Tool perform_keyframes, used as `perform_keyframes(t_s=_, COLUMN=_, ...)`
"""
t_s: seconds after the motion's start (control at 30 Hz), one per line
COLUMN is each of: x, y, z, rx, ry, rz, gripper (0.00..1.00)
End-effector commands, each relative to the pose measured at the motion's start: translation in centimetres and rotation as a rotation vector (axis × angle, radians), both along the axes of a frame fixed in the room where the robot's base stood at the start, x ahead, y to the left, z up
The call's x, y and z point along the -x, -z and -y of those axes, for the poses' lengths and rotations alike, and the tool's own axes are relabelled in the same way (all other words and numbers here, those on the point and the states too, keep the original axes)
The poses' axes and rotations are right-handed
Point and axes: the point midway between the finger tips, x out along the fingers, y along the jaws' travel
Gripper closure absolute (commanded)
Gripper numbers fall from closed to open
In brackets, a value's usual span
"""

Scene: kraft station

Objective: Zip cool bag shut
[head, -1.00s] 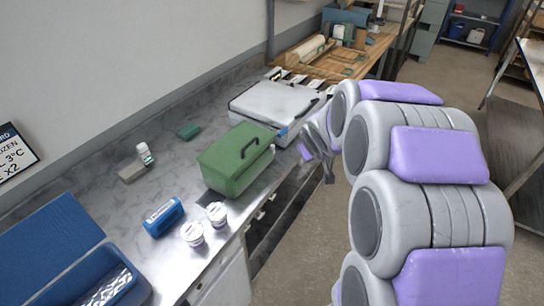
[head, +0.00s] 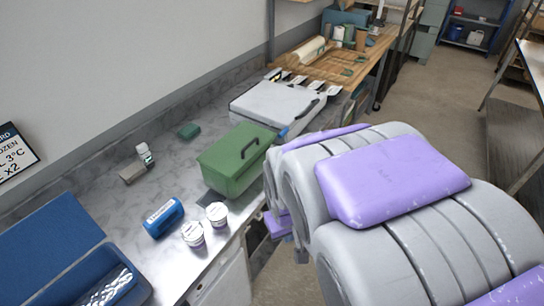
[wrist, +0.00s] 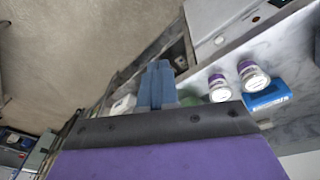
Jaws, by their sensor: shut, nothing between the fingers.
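The green cool bag (head: 236,165) stands on the steel counter, its lid down and a dark handle on top. I cannot make out its zip or whether it is closed. A small part of the bag shows behind my gripper in the wrist view (wrist: 189,100). My gripper (wrist: 154,70) is shut and empty, its two blue fingers together. In the head view my arm hides most of the gripper; its end hangs beside the counter's front edge, to the right of the bag and apart from it.
A blue open box (head: 95,280) is at lower left. Drawers line the counter front.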

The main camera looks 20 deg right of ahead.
Motion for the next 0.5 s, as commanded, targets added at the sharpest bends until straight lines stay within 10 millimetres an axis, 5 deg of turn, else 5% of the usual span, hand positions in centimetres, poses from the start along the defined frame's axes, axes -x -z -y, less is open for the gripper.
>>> perform_keyframes(t_s=0.27, x=-4.3, y=2.7, z=0.7, rx=0.044, ry=-0.033, rz=0.091, gripper=1.00)
perform_keyframes(t_s=0.5, x=-10.4, y=5.9, z=3.5, rx=0.171, ry=-0.090, rz=0.227, gripper=1.00)
